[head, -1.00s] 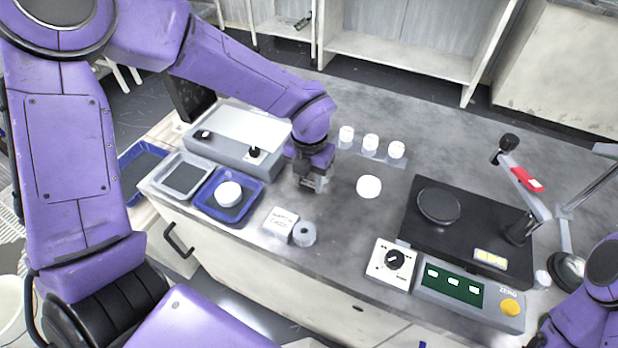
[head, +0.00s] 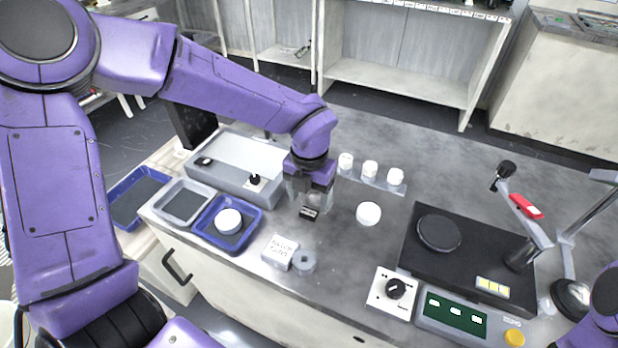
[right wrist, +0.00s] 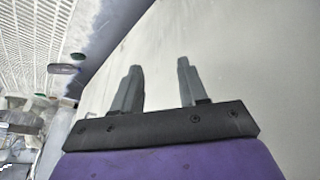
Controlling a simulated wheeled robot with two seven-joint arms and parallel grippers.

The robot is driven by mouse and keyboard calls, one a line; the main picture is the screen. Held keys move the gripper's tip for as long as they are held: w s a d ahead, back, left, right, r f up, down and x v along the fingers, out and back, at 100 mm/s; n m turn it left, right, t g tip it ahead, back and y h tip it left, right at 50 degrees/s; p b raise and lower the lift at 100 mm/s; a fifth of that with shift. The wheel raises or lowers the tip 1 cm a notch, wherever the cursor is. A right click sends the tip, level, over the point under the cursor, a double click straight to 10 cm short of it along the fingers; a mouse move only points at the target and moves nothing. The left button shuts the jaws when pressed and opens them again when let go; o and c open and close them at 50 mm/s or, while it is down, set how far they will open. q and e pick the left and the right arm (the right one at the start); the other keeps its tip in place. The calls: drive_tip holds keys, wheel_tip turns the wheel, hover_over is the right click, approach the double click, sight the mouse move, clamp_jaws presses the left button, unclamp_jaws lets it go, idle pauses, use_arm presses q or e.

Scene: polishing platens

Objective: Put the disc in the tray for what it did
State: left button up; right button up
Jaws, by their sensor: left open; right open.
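A white round disc (head: 368,213) lies on the grey worktop right of my left gripper. My left gripper (head: 309,212) points down over the worktop, open, with no disc seen between its fingers. A blue tray (head: 204,228) left of it holds another white round piece (head: 228,221). A grey tray (head: 183,205) with a dark floor stands beside it, and a second blue tray (head: 140,197) lies farther left; both look empty. My right gripper (right wrist: 156,66) is open and empty in the right wrist view, near a pale surface; its fingers are not seen in the head view.
A white block (head: 279,252) and grey ring (head: 303,261) sit near the front edge. Several white cups (head: 370,171) stand in a row behind. A black platen machine (head: 470,250), dial box (head: 391,293) and green-panel device (head: 456,314) fill the right. A grey box (head: 236,160) stands behind the trays.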

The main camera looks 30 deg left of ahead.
sight(309, 211)
use_arm(q)
wheel_tip(309, 211, up, 9)
drive_tip(key=shift+f+p, duration=0.2)
drive_tip(key=shift+p, duration=0.15)
idle(1.7)
